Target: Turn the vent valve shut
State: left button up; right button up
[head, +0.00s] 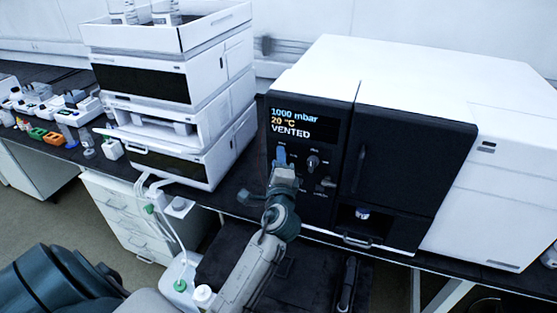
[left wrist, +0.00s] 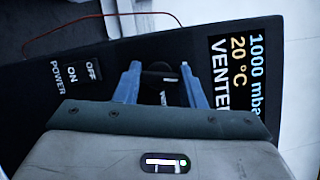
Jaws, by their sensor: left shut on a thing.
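The vent valve (left wrist: 160,76) is a small black knob on the dark front panel, with a partly covered label beginning "VEN" beneath it. In the left wrist view it sits between the blue fingers of my left gripper (left wrist: 161,85), which is shut on it. In the head view my left gripper (head: 281,156) is at the panel's left side, below the display, and hides the knob. The display (head: 291,124) reads 1000 mbar, 20 °C and VENTED. The knob's exact turn angle is hard to tell. My right gripper is not in view.
Another knob (head: 312,162) and a small lever (head: 327,182) are close to the right of my gripper. A power switch (left wrist: 78,72) is on the panel. A white instrument stack (head: 165,82) stands to the left. A vial (head: 362,213) sits in the instrument's lower recess.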

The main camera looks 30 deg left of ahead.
pick_arm(q)
jog(key=shift+n+g+p, duration=0.4)
jog(key=shift+n+g, duration=0.1)
jog(key=shift+n, duration=0.8)
jog(key=o, duration=1)
jog(key=shift+h, duration=0.3)
